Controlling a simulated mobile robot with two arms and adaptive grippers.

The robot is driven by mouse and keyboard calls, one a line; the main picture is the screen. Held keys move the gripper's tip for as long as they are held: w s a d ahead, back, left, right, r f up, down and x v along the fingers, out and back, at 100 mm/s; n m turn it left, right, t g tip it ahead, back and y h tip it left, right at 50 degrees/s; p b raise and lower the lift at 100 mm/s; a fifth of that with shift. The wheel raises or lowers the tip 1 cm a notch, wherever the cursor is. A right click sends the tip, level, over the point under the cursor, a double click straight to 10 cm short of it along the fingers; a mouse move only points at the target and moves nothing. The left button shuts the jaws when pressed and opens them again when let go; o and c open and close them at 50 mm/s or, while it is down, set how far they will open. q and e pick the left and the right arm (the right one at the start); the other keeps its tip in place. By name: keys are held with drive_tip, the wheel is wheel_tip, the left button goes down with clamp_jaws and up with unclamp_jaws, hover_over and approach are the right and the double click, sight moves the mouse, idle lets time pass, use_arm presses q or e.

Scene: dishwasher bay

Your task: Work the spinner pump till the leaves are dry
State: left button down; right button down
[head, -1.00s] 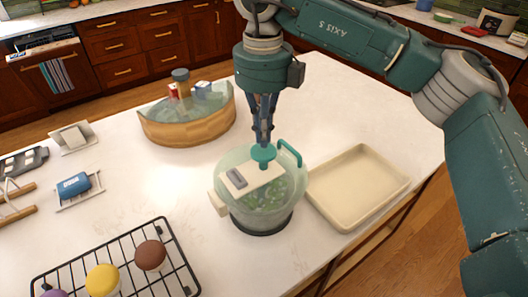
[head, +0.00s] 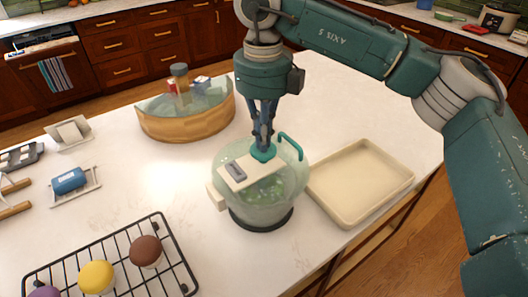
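The salad spinner (head: 262,205) stands upright on the white counter, a clear bowl on a dark base. Green leaves (head: 266,190) show blurred through its wall. Its lid carries a cream bar with a grey button, a teal side handle (head: 291,145) and a teal pump knob (head: 263,152). My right gripper (head: 263,142) points straight down with its fingertips together at the top of the knob. Whether the fingers grip the knob or only press on it is hard to see. My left gripper is not in view.
An empty cream tray (head: 360,182) lies just right of the spinner. A black wire rack (head: 128,243) with coloured round-topped items is front left. A wooden-sided curved bin (head: 188,124) stands behind. A blue item on a holder (head: 68,181) is at the left.

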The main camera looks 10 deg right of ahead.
drive_tip(key=shift+f+b, duration=0.4)
drive_tip(key=shift+f, duration=0.45)
drive_tip(key=shift+r+p, duration=1.75)
drive_tip(key=shift+r, duration=1)
drive_tip(key=shift+f, duration=0.15)
drive_tip(key=shift+f+b, duration=2.05)
drive_tip(key=shift+f, duration=0.55)
drive_tip(key=shift+r+p, duration=1.8)
drive_tip(key=shift+r, duration=0.9)
drive_tip(key=shift+f, duration=0.1)
